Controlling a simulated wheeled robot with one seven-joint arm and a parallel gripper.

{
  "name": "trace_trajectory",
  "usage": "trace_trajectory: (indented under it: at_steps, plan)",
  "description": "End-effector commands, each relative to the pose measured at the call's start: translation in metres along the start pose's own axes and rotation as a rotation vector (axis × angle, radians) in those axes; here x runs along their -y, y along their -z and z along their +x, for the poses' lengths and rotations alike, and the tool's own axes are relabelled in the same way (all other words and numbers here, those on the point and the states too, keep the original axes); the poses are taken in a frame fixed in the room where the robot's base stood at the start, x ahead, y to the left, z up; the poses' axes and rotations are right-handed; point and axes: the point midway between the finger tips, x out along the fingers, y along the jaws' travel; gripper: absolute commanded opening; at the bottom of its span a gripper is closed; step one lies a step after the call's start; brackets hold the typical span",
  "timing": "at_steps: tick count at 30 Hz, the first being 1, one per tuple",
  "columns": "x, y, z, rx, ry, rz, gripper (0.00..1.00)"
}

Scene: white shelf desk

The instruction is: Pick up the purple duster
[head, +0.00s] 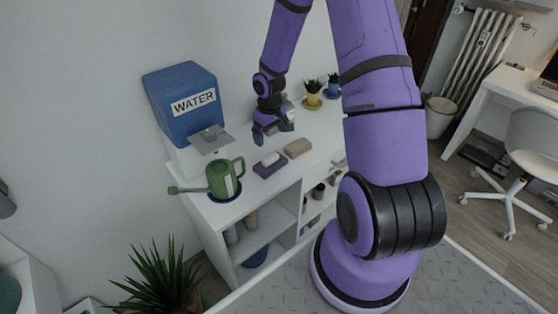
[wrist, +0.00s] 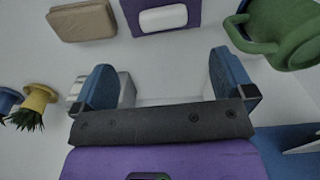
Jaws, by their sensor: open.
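A flat purple item (head: 262,173) with a white rounded piece on top lies on the white desk top. It is the only purple item I see there; I cannot tell for sure that it is the duster. In the wrist view this purple item (wrist: 188,10) is at the top middle, cut off by the frame edge, beyond my fingertips. My gripper (head: 272,130) has blue fingers and points down over the desk, behind the purple item in the head view. In the wrist view my gripper (wrist: 165,75) is open, with nothing seen held between its fingers.
A tan block (head: 298,148) lies right of the purple item. A green watering can (head: 222,181) and a blue WATER box (head: 184,98) stand to the left. Small potted plants (head: 313,98) stand at the far end. A whitish object (wrist: 126,88) is by one finger.

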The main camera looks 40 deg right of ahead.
Motion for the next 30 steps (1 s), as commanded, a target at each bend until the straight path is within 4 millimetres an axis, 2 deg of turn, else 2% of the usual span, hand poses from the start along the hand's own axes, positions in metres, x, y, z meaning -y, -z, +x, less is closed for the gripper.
trace_trajectory:
  at_steps: [10,20,25,30]
  plan:
    - [0.001,0.000,0.045,0.004,0.004,0.000,1.00]
    - [0.002,0.000,0.068,0.003,0.004,0.000,1.00]
    - [0.007,0.001,0.093,0.004,0.004,-0.001,1.00]
    - [0.006,0.001,0.108,0.002,0.003,-0.001,1.00]
